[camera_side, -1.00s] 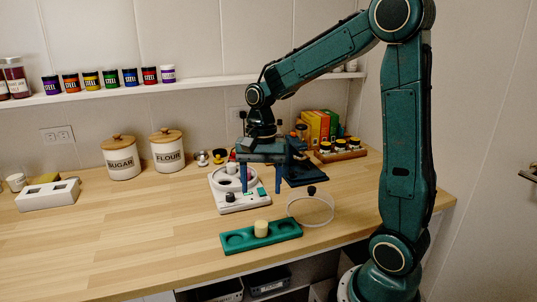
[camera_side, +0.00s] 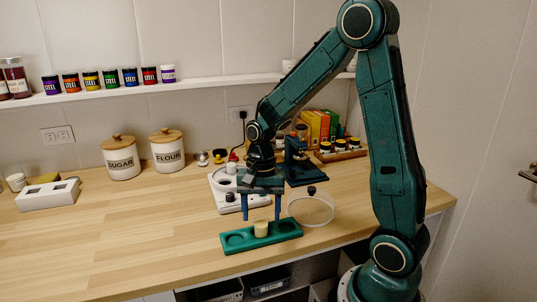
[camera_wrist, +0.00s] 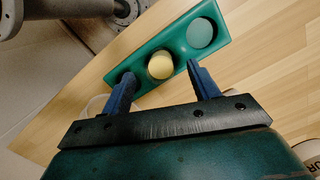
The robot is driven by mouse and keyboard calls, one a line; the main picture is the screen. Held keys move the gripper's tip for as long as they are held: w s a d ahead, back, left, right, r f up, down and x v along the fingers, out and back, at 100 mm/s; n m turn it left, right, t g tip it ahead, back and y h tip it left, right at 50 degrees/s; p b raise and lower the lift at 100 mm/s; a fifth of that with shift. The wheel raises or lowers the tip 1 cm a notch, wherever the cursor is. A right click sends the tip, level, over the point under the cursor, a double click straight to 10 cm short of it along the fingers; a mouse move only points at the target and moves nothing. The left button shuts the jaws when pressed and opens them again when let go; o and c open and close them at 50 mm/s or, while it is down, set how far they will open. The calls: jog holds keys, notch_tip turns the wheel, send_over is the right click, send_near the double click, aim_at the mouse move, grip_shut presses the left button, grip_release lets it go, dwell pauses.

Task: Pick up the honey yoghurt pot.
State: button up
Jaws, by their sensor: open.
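A small cream-coloured pot (camera_side: 261,229), which looks like the yoghurt pot, stands upright in the middle recess of a green tray (camera_side: 235,240). No label on it can be read. My gripper (camera_side: 262,216) is open, its two blue fingers pointing down just behind and above the pot. In the wrist view the cream pot (camera_wrist: 161,65) lies ahead of and between the open fingers of my gripper (camera_wrist: 160,88), apart from them. The tray (camera_wrist: 143,56) has an empty round recess on either side of the pot, one partly hidden by a finger.
A white appliance (camera_side: 226,200) stands behind my gripper. A clear round lid with a black knob (camera_side: 311,207) lies just right of it. A blue device (camera_side: 302,172) stands farther back. The counter left of the tray is clear.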

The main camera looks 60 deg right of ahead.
aim_at(261, 221)
jog(key=shift+a+f, duration=0.1)
jog(key=shift+f, duration=1.5)
jog(key=c, duration=1.1)
jog(key=shift+r, duration=0.15)
notch_tip(261, 221, up, 20)
jog(key=shift+w, duration=0.1)
